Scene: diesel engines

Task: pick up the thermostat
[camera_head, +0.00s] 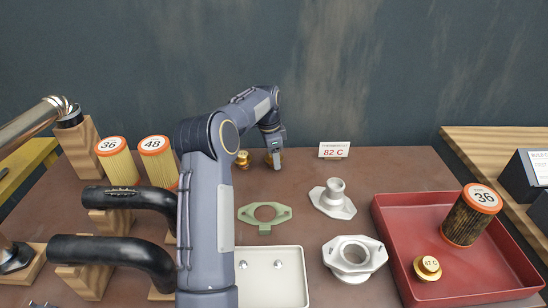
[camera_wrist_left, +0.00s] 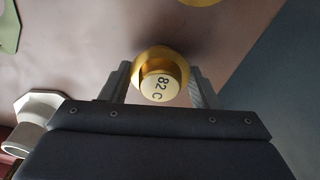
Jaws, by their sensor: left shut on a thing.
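A gold thermostat with a pale top marked 82 C (camera_wrist_left: 158,86) sits between the two fingers of my left gripper (camera_head: 275,160). The fingers are shut on its sides in the left wrist view. In the head view the gripper hides most of this thermostat, at the back of the brown table. I cannot tell whether it still touches the table. A second gold thermostat (camera_head: 243,158) stands just left of the gripper. A third gold thermostat (camera_head: 427,267) sits in the red tray. My right gripper is not in view.
A sign reading 82 C (camera_head: 334,150) stands right of the gripper. The red tray (camera_head: 388,240) also holds a dark filter (camera_head: 470,217). Metal housings (camera_head: 333,199), a green gasket (camera_head: 265,214) and a white tray (camera_head: 272,280) lie nearer. Orange-capped filters (camera_head: 118,163) and black hoses (camera_head: 112,252) stand left.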

